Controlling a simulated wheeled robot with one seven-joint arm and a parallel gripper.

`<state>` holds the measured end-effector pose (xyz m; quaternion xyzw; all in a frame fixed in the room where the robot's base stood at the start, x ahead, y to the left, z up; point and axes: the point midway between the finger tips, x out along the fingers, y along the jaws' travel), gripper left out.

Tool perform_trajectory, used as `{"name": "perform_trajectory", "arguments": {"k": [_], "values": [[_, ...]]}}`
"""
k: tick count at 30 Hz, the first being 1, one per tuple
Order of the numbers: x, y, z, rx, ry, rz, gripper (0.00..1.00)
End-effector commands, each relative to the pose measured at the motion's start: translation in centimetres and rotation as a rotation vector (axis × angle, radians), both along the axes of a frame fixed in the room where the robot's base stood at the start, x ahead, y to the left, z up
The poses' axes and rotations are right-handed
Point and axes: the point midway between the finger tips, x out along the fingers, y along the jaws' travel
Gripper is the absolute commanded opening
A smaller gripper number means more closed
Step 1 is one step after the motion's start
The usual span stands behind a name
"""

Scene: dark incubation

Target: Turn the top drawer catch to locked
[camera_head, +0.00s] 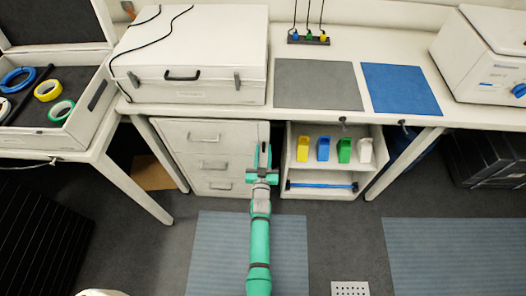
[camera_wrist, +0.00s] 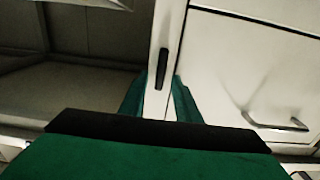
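The drawer cabinet (camera_head: 205,135) stands under the bench with several handled drawers. The catch, a slim dark bar, shows in the wrist view (camera_wrist: 162,68) on the pale upright strip beside a drawer front (camera_wrist: 245,60). It stands roughly along the strip, slightly tilted. In the head view the catch (camera_head: 264,147) is partly hidden by my gripper (camera_head: 263,158), which is at the cabinet's right edge near the top drawer. My gripper's green fingers (camera_wrist: 160,100) are apart, one each side of the strip, with nothing held. I cannot tell whether they touch the catch.
An open shelf unit (camera_head: 281,150) with several coloured bins and a blue bar stands just right of the cabinet. The bench top (camera_head: 300,115) overhangs above. A bench leg (camera_head: 158,150) stands to the left. Floor in front is mostly clear, with blue mats (camera_head: 215,240).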

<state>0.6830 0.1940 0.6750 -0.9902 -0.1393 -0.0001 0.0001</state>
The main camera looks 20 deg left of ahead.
Motion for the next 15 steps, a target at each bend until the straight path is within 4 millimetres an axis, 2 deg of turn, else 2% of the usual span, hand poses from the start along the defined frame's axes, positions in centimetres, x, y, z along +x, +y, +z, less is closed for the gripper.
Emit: {"name": "perform_trajectory", "arguments": {"k": [5, 8, 9, 15], "values": [[-0.02, -0.01, -0.02, 0.0, 0.0, 0.0, 0.27], [-0.03, -0.01, -0.02, 0.0, 0.0, 0.0, 0.03], [-0.03, -0.01, -0.02, 0.0, 0.0, 0.0, 0.0], [-0.04, -0.01, -0.02, 0.003, 0.001, 0.0, 0.0]]}}
